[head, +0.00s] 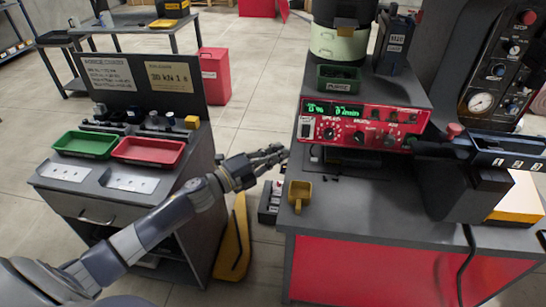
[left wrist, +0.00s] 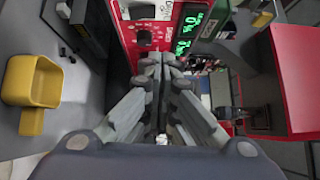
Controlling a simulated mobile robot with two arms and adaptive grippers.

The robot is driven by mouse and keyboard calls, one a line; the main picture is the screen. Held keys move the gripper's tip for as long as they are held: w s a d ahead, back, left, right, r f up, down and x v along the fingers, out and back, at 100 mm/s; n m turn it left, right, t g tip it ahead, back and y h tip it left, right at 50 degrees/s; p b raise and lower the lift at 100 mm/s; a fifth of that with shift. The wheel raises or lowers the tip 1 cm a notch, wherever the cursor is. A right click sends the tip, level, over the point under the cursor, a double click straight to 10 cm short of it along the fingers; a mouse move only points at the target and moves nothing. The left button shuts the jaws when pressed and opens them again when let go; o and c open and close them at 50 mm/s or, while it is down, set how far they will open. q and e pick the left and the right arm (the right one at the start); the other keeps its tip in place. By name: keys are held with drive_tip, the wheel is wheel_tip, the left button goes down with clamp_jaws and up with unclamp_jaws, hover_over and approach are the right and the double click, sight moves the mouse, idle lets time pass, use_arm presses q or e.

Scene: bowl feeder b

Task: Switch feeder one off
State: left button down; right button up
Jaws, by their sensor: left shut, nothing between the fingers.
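The red feeder control box (head: 365,125) stands on the grey bench at the right in the head view. It has a lit green display (head: 333,109), a row of dark knobs and a small whitish part at its left end. My left gripper (head: 280,153) is shut and empty, just left of the box and apart from it in the head view. In the left wrist view my shut fingers (left wrist: 160,65) point toward the red panel (left wrist: 125,30), with a dark knob or switch (left wrist: 143,38) close beyond the tips. Which control is feeder one's switch cannot be read.
A yellow scoop (head: 300,193) lies on the bench's near left corner. A dark green bin (head: 339,78) sits above the box. A cart at left holds a green tray (head: 85,144) and a red tray (head: 149,151).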

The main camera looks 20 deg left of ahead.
use_arm(q)
drive_tip(key=shift+s+a, duration=0.35)
drive_tip(key=shift+s, duration=0.2)
use_arm(e)
drive_tip(key=s, duration=0.2)
drive_tip(key=shift+s+d+f, duration=0.1)
drive_tip(key=shift+s+f, duration=0.2)
drive_tip(key=shift+s, duration=0.05)
drive_tip(key=shift+w+d, duration=0.1)
drive_tip(key=shift+w, duration=0.05)
